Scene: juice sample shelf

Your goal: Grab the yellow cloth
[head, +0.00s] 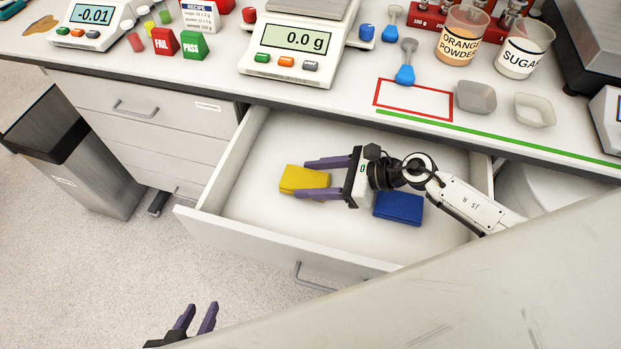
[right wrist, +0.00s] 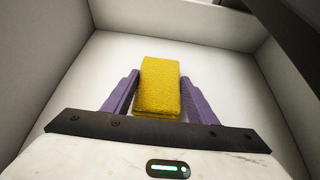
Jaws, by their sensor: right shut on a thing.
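The yellow cloth (head: 304,180) is a folded block in the open white drawer. My right gripper (head: 326,178) reaches into the drawer from the right, with its purple fingers on both sides of the cloth's near end. In the right wrist view the cloth (right wrist: 160,86) sits between the two fingers, and the gripper (right wrist: 160,92) is shut on it. I cannot tell whether the cloth touches the drawer floor or is slightly above it. My left gripper (head: 196,318) is at the bottom of the head view, its fingers apart and empty, away from the drawer.
A blue cloth (head: 398,208) lies in the drawer (head: 262,230) under my right arm. The counter above holds a scale (head: 290,45), orange powder (head: 462,36), sugar (head: 523,50) and scoops. A grey bin (head: 75,150) stands left. The drawer's left part is clear.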

